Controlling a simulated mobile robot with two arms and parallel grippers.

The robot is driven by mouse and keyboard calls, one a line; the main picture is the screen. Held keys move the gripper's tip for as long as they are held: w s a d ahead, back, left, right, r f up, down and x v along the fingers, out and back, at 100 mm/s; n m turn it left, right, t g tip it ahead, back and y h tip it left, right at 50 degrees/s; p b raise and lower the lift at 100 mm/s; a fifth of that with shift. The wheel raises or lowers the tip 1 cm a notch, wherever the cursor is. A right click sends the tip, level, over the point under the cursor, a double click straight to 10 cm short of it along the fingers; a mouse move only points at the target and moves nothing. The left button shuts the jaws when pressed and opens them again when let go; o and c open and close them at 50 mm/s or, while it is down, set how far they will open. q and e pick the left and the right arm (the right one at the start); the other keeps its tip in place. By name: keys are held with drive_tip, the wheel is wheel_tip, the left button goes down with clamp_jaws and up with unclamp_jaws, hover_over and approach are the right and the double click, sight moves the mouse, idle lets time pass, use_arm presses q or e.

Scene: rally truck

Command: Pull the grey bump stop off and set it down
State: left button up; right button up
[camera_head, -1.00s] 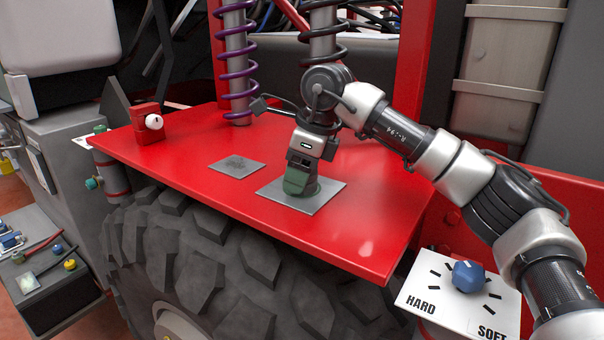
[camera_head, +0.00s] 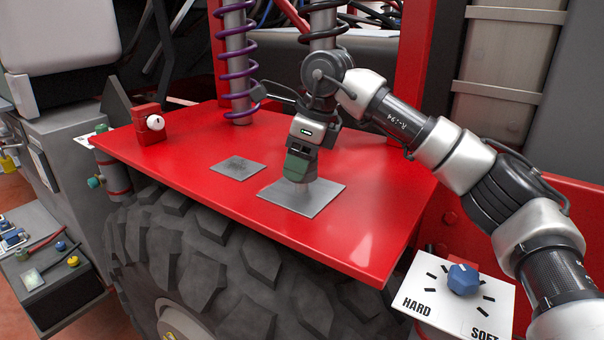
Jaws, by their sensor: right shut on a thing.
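My right gripper (camera_head: 299,168) points down over the red fender top, its green fingers shut. A small grey piece, which looks like the grey bump stop (camera_head: 301,185), shows just below the fingertips; the fingers hide its upper part. It is over the right-hand grey square plate (camera_head: 320,202); I cannot tell whether it touches the plate. My left gripper is not in view.
Another grey square plate (camera_head: 238,168) with a dark speckled patch lies to the left. A red block with a white knob (camera_head: 150,123) stands at the far left. Purple (camera_head: 237,70) and black coil springs rise behind. A blue HARD/SOFT dial (camera_head: 463,279) is at lower right.

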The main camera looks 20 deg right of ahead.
drive_tip(key=shift+r+p, duration=0.9)
drive_tip(key=shift+r, duration=0.4)
drive_tip(key=shift+r+p, duration=1.6)
drive_tip(key=shift+r, duration=0.4)
